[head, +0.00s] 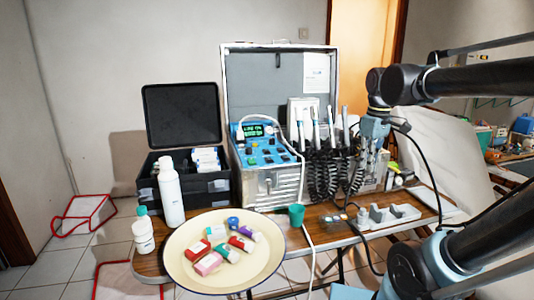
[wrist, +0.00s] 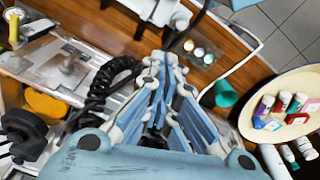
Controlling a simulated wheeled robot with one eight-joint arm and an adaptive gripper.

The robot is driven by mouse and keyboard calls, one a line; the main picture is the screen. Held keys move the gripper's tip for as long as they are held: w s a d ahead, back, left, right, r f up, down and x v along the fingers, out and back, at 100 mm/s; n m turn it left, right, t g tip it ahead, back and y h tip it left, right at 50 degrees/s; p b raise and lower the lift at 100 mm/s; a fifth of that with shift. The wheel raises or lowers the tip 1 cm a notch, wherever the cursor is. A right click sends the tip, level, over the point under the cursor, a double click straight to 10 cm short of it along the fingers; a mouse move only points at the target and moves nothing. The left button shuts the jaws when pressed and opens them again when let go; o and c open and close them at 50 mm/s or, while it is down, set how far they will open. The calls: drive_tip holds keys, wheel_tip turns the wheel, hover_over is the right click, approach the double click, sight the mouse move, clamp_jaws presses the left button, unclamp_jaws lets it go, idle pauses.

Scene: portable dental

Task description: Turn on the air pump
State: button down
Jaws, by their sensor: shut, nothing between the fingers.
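The portable dental unit is an open grey metal case (head: 278,85) on the table in the head view. Its blue control panel (head: 265,148) has a lit green display and several knobs and buttons. I cannot tell which control belongs to the air pump; no label is readable. My gripper (head: 360,182) points down at the right side of the case, beside the hanging handpieces (head: 330,128) and their black coiled cords (head: 322,172). In the wrist view my gripper (wrist: 165,62) is shut and empty, above the wooden table. The blue panel is not recognisable in the wrist view.
A cream bowl (head: 183,272) with small boxes and bottles stands at front left. A green cup (head: 296,215) and a white block-like device (head: 390,214) stand near the front edge. A black case (head: 217,183) and a white bottle (head: 170,190) are left of the unit. Cables hang nearby.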

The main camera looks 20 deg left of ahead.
drive_tip(key=w+a+r+n, duration=0.3)
drive_tip(key=a+r+n, duration=0.15)
drive_tip(key=a, duration=0.35)
wheel_tip(320, 180, up, 9)
drive_tip(key=n+g+h, duration=0.1)
drive_tip(key=n, duration=0.9)
hover_over(269, 159)
drive_tip(key=a, duration=0.1)
drive_tip(key=shift+a+r, duration=0.1)
drive_tip(key=shift+a, duration=0.05)
drive_tip(key=f, duration=0.9)
drive_tip(key=s+f, duration=0.1)
drive_tip(key=f, duration=0.4)
drive_tip(key=shift+d, duration=0.3)
